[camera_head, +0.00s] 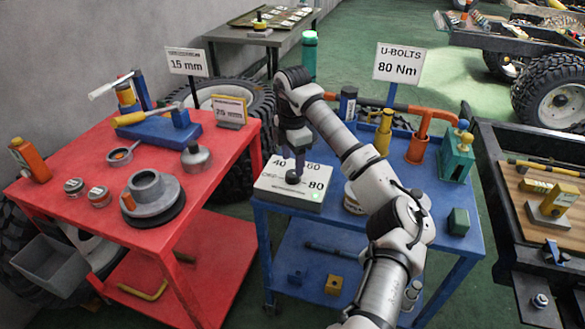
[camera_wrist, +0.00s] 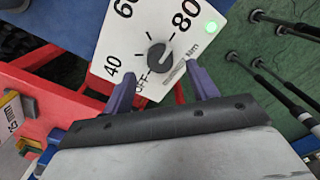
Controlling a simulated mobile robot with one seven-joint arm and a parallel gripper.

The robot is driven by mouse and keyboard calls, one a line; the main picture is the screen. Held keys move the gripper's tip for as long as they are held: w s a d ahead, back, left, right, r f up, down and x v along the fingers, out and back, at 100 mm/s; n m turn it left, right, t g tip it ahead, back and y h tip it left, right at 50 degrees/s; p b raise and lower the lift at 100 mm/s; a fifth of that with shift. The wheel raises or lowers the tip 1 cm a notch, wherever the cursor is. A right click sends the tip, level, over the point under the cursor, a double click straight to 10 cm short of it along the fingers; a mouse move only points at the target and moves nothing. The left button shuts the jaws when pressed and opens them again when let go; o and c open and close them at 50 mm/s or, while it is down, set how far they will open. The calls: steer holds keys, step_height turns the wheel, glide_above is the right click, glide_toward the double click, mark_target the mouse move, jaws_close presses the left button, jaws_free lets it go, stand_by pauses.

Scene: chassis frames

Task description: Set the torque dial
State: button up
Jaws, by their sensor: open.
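The torque dial is a dark round knob (camera_wrist: 157,56) on a pale box (camera_head: 290,197) with the marks OFF, 40, 60 and 80. A green light (camera_wrist: 212,27) is lit beside the 80; it also shows in the head view (camera_head: 316,196). The knob's exact pointing direction is hard to tell. My gripper (camera_wrist: 160,78) is open, its two purple fingers apart and empty. In the head view my gripper (camera_head: 292,152) points down just above the knob. Contact cannot be seen. A sign reading "U-BOLTS 80 Nm" (camera_head: 398,64) stands behind the box.
The box sits on a blue cart (camera_head: 330,215). A red cart (camera_head: 205,190) with tools stands left. A green cylinder (camera_head: 310,55) rises behind my arm.

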mark_target(293, 173)
steer(key=shift+f, duration=2.15)
steer(key=shift+c, duration=0.2)
steer(key=c, duration=0.9)
steer(key=shift+c, duration=0.2)
